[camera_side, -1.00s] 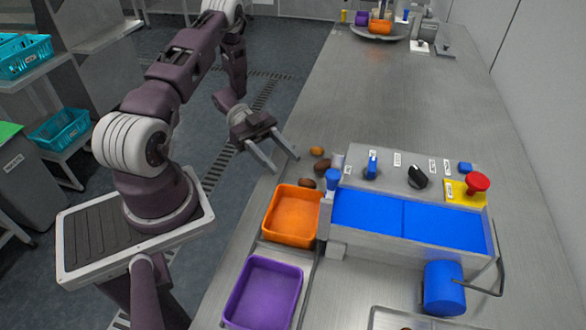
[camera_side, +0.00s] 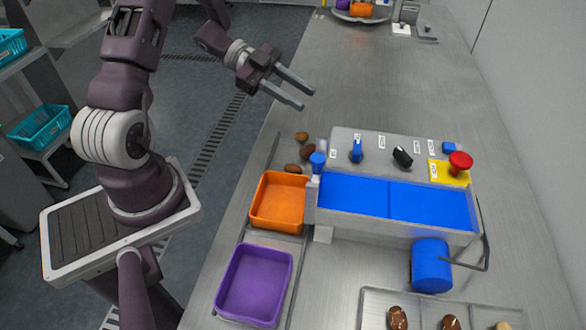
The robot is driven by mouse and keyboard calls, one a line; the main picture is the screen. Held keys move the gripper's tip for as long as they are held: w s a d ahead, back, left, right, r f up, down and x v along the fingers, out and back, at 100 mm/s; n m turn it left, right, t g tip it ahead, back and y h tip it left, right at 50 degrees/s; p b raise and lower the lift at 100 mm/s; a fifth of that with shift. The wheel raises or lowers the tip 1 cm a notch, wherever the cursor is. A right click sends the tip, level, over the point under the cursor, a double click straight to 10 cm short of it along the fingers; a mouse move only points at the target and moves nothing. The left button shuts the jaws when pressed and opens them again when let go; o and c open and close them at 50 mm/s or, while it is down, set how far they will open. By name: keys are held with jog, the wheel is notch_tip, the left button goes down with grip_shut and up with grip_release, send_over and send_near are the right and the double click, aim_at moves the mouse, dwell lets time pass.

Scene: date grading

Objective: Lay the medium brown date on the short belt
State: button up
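A small group of dates lies on the steel counter left of the control panel. The farthest is a lighter orange-brown date (camera_side: 301,136). A brown date (camera_side: 307,153) lies just in front of it, and a darker reddish-brown date (camera_side: 293,168) is nearest the orange bin. Which of these is the medium brown one is hard to tell at this size. The short belt (camera_side: 390,200) is blue, runs across the machine and is bare. My gripper (camera_side: 307,99) is open and empty, its two fingers apart, above the counter beyond the dates.
An orange bin (camera_side: 255,215) and a purple bin (camera_side: 222,290) stand left of the belt, both empty. A metal tray (camera_side: 365,305) with several dates is at the bottom edge. A blue post (camera_side: 317,162) and a red button (camera_side: 460,161) stand up near the belt.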

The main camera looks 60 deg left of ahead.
jog(key=w+a+r+n+t+y, duration=0.1)
jog(key=w+a+n+t+y, duration=0.25)
jog(key=w+y, duration=0.65)
jog(key=n+g+y, duration=0.1)
jog(key=g+y, duration=0.1)
jog(key=g, duration=0.9)
send_over(290, 165)
jog(key=shift+t, duration=0.25)
notch_tip(290, 165, down, 11)
jog(key=shift+f, duration=0.2)
jog(key=shift+c, duration=0.4)
jog(key=c, duration=0.5)
